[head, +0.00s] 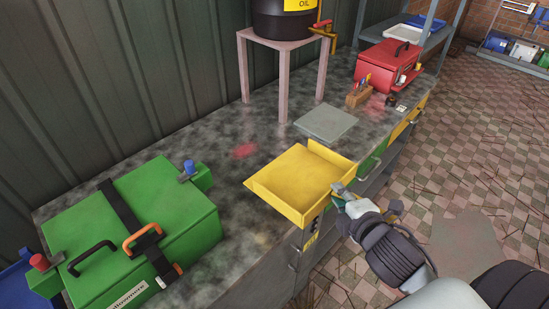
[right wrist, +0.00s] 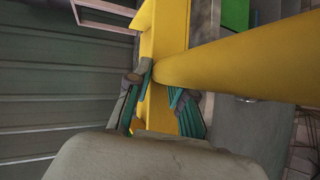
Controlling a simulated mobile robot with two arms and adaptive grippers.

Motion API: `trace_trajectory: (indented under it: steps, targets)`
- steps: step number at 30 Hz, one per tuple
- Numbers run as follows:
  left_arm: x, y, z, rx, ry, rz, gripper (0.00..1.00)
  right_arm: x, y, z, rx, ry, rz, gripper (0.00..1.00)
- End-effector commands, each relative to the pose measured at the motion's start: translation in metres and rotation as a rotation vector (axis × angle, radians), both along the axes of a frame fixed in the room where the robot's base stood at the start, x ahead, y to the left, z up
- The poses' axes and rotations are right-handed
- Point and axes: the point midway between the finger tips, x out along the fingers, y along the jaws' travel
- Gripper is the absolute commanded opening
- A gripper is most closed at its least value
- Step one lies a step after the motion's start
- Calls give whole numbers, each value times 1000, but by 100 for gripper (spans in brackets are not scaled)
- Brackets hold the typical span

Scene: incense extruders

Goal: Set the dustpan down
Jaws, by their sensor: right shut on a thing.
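The yellow dustpan (head: 292,178) is at the front edge of the dark, stained workbench (head: 222,195), its open side toward the back left. My right gripper (head: 340,190) is shut on the dustpan at its near right side, where the handle joins. In the right wrist view the fingers (right wrist: 160,88) lie on both sides of a yellow part of the dustpan (right wrist: 215,62), with the thick yellow handle beside them. I cannot tell whether its underside touches the bench. My left gripper is not in view.
A green case (head: 180,215) fills the bench's left part. A flat grey plate (head: 325,123) lies behind the dustpan. A pink stand (head: 243,65) carries a dark oil drum (head: 284,22). A red toolbox (head: 388,67) stands farther back. Bare bench lies between the case and the dustpan.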

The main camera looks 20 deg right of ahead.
Motion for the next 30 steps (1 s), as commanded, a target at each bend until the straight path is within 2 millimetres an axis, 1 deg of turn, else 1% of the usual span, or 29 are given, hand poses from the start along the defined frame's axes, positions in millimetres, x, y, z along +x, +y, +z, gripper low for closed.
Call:
trace_trajectory:
  steps: [2,5,8,9,12,15,17,19,21,24,26,30]
  targets:
    - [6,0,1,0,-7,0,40,2,0,-1,1,-1,0,0]
    - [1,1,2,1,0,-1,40,13,-1,-7,2,-2,-2,0]
    - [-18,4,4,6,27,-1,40,34,-1,-19,3,-3,-3,0]
    - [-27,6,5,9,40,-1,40,44,-1,-24,3,-3,-2,0]
    - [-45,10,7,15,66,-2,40,67,-1,-38,3,-3,-2,0]
    - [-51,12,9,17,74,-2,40,88,-2,-52,4,-3,-3,0]
    - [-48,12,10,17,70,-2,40,98,-1,-58,3,-3,0,0]
    - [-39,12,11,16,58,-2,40,107,-2,-64,1,-1,-2,0]
    - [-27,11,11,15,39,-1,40,113,-2,-68,1,-2,-1,0]
    - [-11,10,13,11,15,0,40,116,-2,-74,1,0,0,0]
    - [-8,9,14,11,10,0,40,116,-2,-83,2,2,-1,0]
    - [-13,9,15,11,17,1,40,115,-2,-104,3,2,-1,0]
